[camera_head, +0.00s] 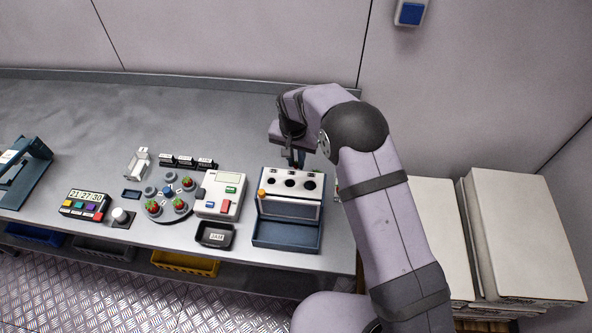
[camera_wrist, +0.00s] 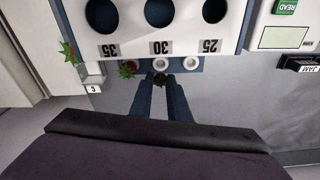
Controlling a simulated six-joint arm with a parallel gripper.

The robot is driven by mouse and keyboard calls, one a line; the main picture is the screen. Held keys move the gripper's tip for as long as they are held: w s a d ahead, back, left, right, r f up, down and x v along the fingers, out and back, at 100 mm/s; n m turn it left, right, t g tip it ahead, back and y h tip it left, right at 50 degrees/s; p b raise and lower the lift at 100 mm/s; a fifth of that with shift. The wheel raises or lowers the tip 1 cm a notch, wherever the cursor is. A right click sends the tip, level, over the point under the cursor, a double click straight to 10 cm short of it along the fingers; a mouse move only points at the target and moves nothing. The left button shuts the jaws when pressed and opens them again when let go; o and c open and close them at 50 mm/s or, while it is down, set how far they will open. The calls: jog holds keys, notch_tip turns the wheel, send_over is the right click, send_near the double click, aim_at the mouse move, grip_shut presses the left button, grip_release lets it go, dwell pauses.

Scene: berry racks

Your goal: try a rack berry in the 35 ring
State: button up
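The ring gauge (camera_head: 307,181) is a white block with three dark holes above a blue tray (camera_head: 270,243). In the wrist view its holes are labelled 35, 30 and 25, upside down; the 35 ring (camera_wrist: 102,14) is at the left. Behind it is a rack with white cups; one cup (camera_wrist: 190,64) is empty and another holds a berry (camera_wrist: 127,69).
A round turntable (camera_head: 153,207) with several red berries stands left of the gauge. A white device (camera_head: 229,190) and a dark bin (camera_head: 214,235) are between them. Another berry (camera_wrist: 68,51) shows beside the gauge. White boxes (camera_head: 520,230) stand at the right.

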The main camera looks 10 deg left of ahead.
jog(key=shift+w+r+b, duration=0.1)
jog(key=shift+r+b, duration=0.65)
jog(key=shift+r, duration=1.85)
notch_tip(320, 180, up, 5)
jog(key=w, duration=0.1)
notch_tip(320, 180, up, 5)
send_over(296, 164)
jog(key=s+d+f, duration=0.3)
jog(key=s+d, duration=0.2)
jog(key=s, duration=0.4)
jog(key=shift+s+f+p, duration=0.25)
jog(key=shift+f+p, duration=0.15)
jog(key=shift+p, duration=0.05)
jog(key=shift+f, duration=0.2)
jog(key=shift+f+b, duration=2.45)
jog(key=shift+f, duration=0.45)
